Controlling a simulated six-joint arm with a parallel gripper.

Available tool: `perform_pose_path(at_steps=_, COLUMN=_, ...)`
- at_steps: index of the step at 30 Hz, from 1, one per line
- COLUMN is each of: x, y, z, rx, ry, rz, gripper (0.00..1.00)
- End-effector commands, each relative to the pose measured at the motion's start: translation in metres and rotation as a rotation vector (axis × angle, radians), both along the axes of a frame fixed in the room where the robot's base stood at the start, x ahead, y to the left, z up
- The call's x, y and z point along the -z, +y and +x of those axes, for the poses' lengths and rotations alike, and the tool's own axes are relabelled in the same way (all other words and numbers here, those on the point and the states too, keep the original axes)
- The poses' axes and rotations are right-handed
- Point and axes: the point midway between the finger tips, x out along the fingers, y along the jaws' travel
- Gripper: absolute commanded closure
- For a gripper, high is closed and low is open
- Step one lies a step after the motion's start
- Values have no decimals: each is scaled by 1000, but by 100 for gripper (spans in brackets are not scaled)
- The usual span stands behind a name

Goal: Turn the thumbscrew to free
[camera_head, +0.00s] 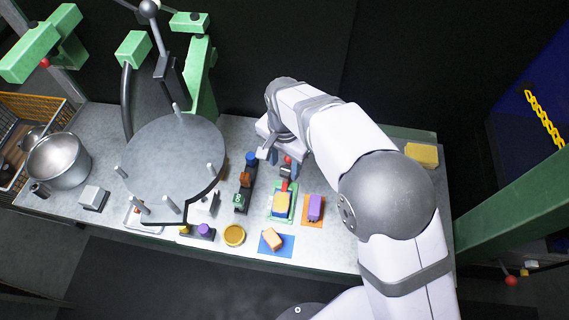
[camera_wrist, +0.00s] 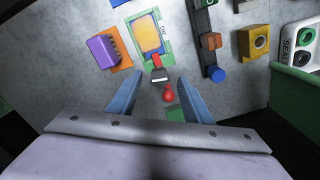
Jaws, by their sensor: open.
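My gripper (camera_head: 268,156) hangs over the bench with its two blue-grey fingers apart. In the wrist view the open fingers (camera_wrist: 160,79) stand on either side of a small clamp-like fitting with a red ball knob (camera_wrist: 168,94) and a dark and silver part. I cannot tell whether the fingers touch it. The fitting's red tip reaches the edge of a yellow block (camera_wrist: 148,38) in a green frame. A dark rail (camera_head: 245,185) beside it carries a blue round knob (camera_wrist: 217,74) and an orange piece (camera_wrist: 210,41). I cannot tell for sure which part is the thumbscrew.
A purple block (camera_head: 315,206) on an orange pad and a tan block (camera_head: 272,238) on a blue pad lie nearby. A round grey plate with pegs (camera_head: 174,160) and a metal pot (camera_head: 60,162) are at left. A yellow block (camera_head: 421,154) lies at the back right.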

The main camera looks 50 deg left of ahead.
Motion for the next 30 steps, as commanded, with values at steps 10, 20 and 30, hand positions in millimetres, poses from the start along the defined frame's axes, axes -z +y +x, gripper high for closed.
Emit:
perform_pose_path(at_steps=10, x=21, y=0, z=0, rx=0, ry=0, rz=0, gripper=55)
perform_pose_path(at_steps=20, x=21, y=0, z=0, rx=0, ry=0, rz=0, gripper=83)
perform_pose_path(at_steps=30, x=21, y=0, z=0, rx=-15, ry=0, rz=0, gripper=96)
